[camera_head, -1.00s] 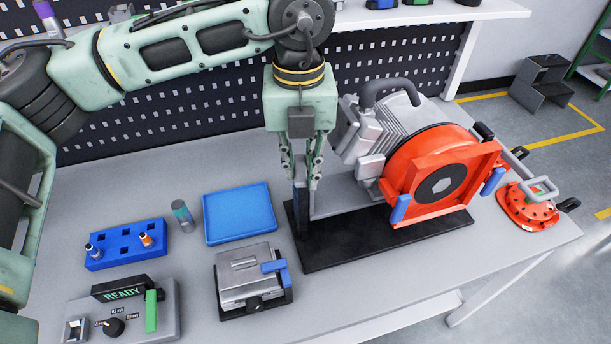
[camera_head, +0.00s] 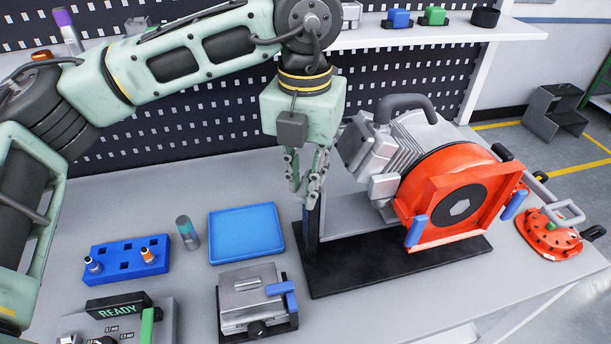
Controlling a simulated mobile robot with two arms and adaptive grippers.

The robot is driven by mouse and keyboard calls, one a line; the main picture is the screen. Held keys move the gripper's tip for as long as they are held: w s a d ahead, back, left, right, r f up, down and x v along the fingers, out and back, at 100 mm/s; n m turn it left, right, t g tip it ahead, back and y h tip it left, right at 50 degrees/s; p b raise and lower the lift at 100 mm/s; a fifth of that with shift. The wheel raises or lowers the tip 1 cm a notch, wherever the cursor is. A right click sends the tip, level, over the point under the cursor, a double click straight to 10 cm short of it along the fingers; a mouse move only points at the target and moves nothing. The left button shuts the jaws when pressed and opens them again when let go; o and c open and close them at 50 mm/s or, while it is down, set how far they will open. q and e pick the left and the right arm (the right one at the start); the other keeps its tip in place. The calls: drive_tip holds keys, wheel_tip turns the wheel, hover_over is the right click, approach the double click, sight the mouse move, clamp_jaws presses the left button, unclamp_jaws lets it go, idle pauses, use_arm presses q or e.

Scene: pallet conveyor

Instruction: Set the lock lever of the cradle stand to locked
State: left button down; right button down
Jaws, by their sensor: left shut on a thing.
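The cradle stand has a long black base (camera_head: 400,266) and an orange cradle (camera_head: 415,190) that holds a grey engine (camera_head: 408,150). A dark post (camera_head: 310,245) rises at the base's left end, with a narrow dark blue lever (camera_head: 313,218) at its top. My left gripper (camera_head: 308,196) points down over this post, leaning slightly, and its fingers are closed on the lever's upper end. The fingers hide that end, and the lever's exact setting is hard to tell. My right gripper is out of view.
A blue tray (camera_head: 246,233), a blue rack (camera_head: 126,259), a small vial (camera_head: 187,232) and a grey box with a blue lever (camera_head: 257,299) stand left of the base. A control box with a READY display (camera_head: 118,309) is at front left. A red round part (camera_head: 548,238) sits at right.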

use_arm(q)
drive_tip(key=c, duration=1.6)
unclamp_jaws()
drive_tip(key=shift+c, duration=0.2)
wheel_tip(320, 180, up, 12)
